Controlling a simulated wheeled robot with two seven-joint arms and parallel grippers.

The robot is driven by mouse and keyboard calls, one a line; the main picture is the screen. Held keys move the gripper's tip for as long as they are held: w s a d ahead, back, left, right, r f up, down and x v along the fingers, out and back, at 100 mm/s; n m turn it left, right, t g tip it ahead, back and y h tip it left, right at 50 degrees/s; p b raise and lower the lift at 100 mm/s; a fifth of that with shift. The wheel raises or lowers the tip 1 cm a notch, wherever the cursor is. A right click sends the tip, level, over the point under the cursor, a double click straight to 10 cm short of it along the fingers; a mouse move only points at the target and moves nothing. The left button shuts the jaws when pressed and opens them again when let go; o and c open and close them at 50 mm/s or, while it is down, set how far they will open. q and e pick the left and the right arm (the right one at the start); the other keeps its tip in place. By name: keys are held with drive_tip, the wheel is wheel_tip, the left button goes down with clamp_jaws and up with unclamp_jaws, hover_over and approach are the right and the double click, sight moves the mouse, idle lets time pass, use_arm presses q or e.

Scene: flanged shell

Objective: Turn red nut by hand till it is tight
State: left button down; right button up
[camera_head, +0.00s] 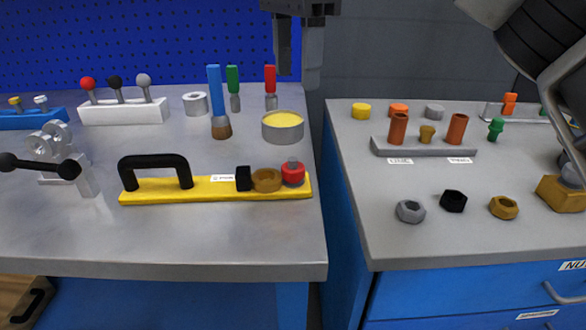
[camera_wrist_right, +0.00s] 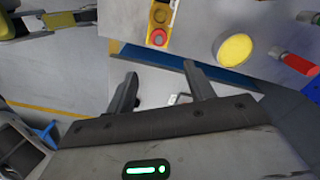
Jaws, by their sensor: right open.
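The red nut (camera_head: 293,174) sits around a grey bolt at the right end of the yellow bar (camera_head: 205,194). It also shows in the right wrist view (camera_wrist_right: 157,38), beyond my fingertips. Next to it on the bar are a brass nut (camera_head: 266,180) and a black nut (camera_head: 243,178). A black handle (camera_head: 155,163) stands on the bar's left part. My right gripper (camera_head: 298,77) hangs at the top middle of the head view, above and behind the red nut. Its fingers are apart and empty in the right wrist view (camera_wrist_right: 159,70). My left gripper is not in view.
A round tin with a yellow top (camera_head: 283,127) and upright colored-handled tools, one blue (camera_head: 215,90), stand behind the bar. A gap separates this bench from the right bench, where loose nuts (camera_head: 453,201) lie. The bench front before the bar is clear.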

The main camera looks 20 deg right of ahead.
drive_tip(key=b, duration=0.2)
hover_over(295, 166)
wheel_tip(295, 166, down, 6)
wheel_tip(295, 166, down, 9)
drive_tip(key=shift+r+b, duration=0.1)
drive_tip(key=shift+b, duration=0.95)
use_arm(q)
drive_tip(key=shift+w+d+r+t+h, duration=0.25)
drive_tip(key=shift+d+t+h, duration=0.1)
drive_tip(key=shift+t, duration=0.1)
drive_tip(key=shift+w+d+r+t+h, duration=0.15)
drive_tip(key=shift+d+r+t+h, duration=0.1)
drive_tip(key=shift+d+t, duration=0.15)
use_arm(e)
drive_tip(key=c, duration=1)
